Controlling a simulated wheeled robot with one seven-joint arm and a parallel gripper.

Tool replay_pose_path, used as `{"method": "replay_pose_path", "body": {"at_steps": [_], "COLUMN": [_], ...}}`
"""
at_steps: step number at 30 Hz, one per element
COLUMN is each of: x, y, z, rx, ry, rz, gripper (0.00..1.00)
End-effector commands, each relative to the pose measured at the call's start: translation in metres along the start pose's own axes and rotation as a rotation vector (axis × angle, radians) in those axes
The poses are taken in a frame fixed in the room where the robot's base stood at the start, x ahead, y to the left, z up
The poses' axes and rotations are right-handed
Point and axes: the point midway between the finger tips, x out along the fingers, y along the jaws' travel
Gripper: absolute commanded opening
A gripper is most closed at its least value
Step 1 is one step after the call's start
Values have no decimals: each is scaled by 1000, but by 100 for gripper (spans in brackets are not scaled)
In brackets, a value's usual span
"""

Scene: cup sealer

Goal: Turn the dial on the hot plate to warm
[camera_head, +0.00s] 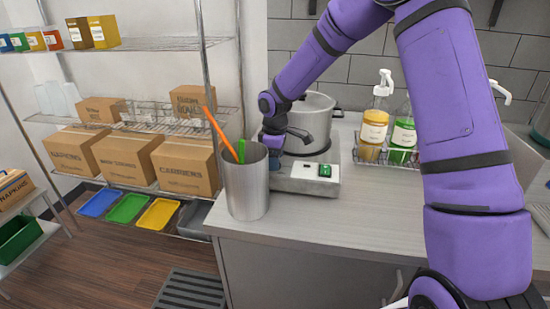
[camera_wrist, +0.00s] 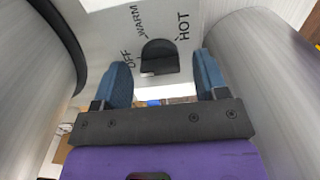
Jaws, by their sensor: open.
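I cannot tell which mark the dial points to. My gripper (camera_wrist: 161,62) is open, its two blue fingers on either side of the dial, with visible gaps. In the head view my gripper (camera_head: 272,144) is at the hot plate's left end, and the dial is hidden there.
A metal cup (camera_head: 245,184) with orange and green sticks stands close to the left of the hot plate. A green switch (camera_head: 324,170) is on the hot plate's front. Bottles in a wire rack (camera_head: 387,158) stand to the right. The front counter is clear.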

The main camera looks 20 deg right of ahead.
Motion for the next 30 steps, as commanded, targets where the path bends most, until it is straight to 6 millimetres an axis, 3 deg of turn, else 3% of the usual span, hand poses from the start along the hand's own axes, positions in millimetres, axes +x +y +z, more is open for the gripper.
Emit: {"method": "replay_pose_path", "body": {"at_steps": [3,9,20,30], "x": [0,0,-1,-1], "y": [0,0,0,0], "z": [0,0,0,-1], "rx": [0,0,42,269], "ry": [0,0,0,1], "rz": [0,0,1,2], "gripper": [64,18,17,17]}}
